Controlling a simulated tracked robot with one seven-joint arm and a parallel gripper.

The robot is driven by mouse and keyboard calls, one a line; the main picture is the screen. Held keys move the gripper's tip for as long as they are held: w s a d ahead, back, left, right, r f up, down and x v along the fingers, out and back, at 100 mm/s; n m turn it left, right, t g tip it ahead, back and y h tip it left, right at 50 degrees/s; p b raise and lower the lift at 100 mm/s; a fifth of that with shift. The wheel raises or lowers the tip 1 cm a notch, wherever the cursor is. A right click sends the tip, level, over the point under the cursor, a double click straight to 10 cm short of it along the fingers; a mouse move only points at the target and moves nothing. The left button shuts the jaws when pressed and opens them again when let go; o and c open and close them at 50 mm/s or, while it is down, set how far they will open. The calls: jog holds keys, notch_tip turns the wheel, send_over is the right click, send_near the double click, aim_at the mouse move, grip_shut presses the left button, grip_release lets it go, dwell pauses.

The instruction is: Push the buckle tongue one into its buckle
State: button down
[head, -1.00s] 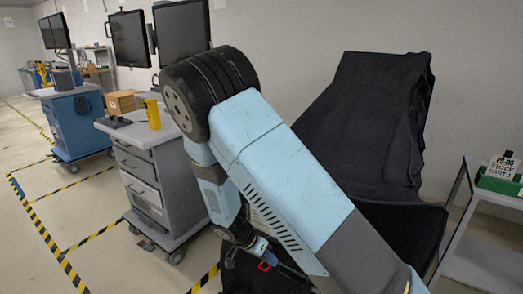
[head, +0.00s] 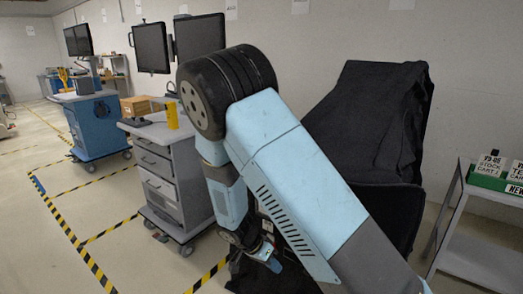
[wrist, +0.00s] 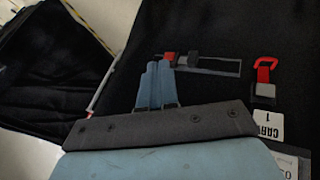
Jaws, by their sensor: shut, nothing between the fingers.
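In the wrist view my gripper (wrist: 158,84) has its light-blue fingers together and empty. Their tips are close below a small red and dark buckle part (wrist: 170,57) on the black cover; I cannot tell if they touch. A dark block (wrist: 190,58) is just right of the red part, beside a grey strap (wrist: 212,66). I cannot tell which piece is the tongue or how far it is in. In the head view my gripper (head: 272,262) is low against the black cover, and my arm hides most of the buckle area.
The black-covered cart (head: 370,120) stands against the wall. A grey drawer cart (head: 160,165) is to the left, a shelf (head: 480,225) to the right.

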jog(key=s+d+r+n+y, duration=0.1)
jog(key=d+r+y, duration=0.15)
jog(key=r, duration=0.55)
jog(key=d+r+n+y, duration=0.1)
jog(key=d+r, duration=0.3)
jog(key=r, duration=0.4)
jog(key=s+d+r+n+y, duration=0.15)
jog(key=d+r, duration=0.25)
jog(key=r, duration=0.4)
jog(key=s+d+r+n+t+y, duration=0.1)
jog(key=s+d+r+n+t, duration=0.1)
jog(key=s+d+r, duration=0.2)
jog(key=s+d+r+n+t, duration=0.2)
jog(key=s+d+r, duration=0.3)
jog(key=s+r, duration=0.6)
jog(key=shift+s+r+n+t+y, duration=0.2)
jog(key=shift+r+n+t+y, duration=0.2)
jog(key=shift+r+t, duration=0.25)
